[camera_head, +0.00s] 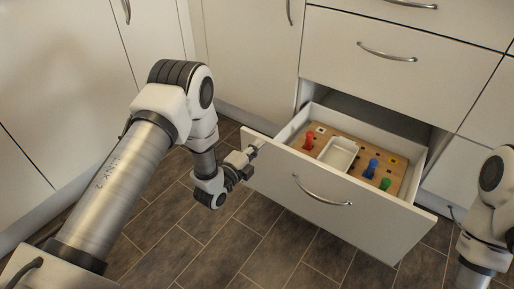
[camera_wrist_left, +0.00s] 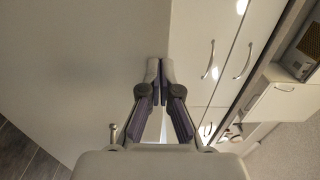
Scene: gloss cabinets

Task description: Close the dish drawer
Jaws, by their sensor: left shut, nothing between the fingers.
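The dish drawer (camera_head: 365,222) is the low drawer and stands pulled out, with a white front and a curved metal handle (camera_head: 322,203). Inside it lie a brown pegboard with red, blue and green pegs and a white dish (camera_head: 338,154). My left gripper (camera_head: 255,147) is at the upper left corner of the drawer front; I cannot tell if it touches. In the left wrist view its fingers (camera_wrist_left: 161,66) are together and empty, against a pale panel. My right arm shows at the right edge, but its gripper is out of the picture.
A shut drawer (camera_head: 400,85) sits above the open one. Tall white cabinet doors (camera_head: 245,55) stand to the left. The dark tiled floor (camera_head: 265,235) in front of the drawer is clear.

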